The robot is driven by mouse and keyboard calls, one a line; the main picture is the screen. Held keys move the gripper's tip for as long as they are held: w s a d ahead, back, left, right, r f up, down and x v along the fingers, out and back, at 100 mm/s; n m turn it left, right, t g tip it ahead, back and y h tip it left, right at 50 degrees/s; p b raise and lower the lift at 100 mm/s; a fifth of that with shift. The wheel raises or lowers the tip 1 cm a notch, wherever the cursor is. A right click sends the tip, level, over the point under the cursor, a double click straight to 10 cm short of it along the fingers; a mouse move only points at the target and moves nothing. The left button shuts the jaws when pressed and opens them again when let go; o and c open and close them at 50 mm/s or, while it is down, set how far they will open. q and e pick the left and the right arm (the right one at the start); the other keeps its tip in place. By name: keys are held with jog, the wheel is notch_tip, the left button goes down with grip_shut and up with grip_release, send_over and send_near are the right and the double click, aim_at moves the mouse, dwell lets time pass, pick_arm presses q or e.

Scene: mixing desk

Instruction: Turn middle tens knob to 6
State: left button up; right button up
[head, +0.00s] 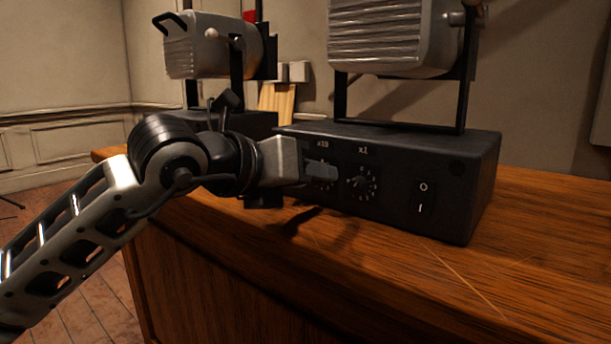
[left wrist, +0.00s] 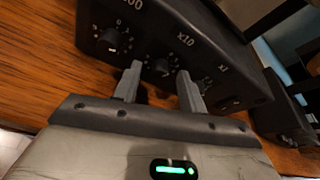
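A black control box (head: 400,150) has knobs marked x10 and x1 and a rocker switch. The x10 knob (left wrist: 161,68) shows in the left wrist view between the fingers of my left gripper (left wrist: 160,74). The fingers stand apart, one on each side of the knob; contact cannot be told. In the head view my left gripper (head: 320,171) covers most of the x10 dial, so its setting is hidden. The x1 knob (head: 362,183) is to the right. Another knob (left wrist: 112,38), its label ending in 00, sits left of x10. My right gripper is in neither view.
The box stands on a wooden desk (head: 480,270), with a large grey lamp-like unit (head: 390,35) mounted above it. A similar unit (head: 212,50) stands farther left. The rocker switch (head: 423,198) is at the box's right. The desk front is clear.

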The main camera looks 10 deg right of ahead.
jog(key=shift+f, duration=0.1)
pick_arm(q)
jog(key=p+v, duration=0.3)
jog(key=v, duration=1.3)
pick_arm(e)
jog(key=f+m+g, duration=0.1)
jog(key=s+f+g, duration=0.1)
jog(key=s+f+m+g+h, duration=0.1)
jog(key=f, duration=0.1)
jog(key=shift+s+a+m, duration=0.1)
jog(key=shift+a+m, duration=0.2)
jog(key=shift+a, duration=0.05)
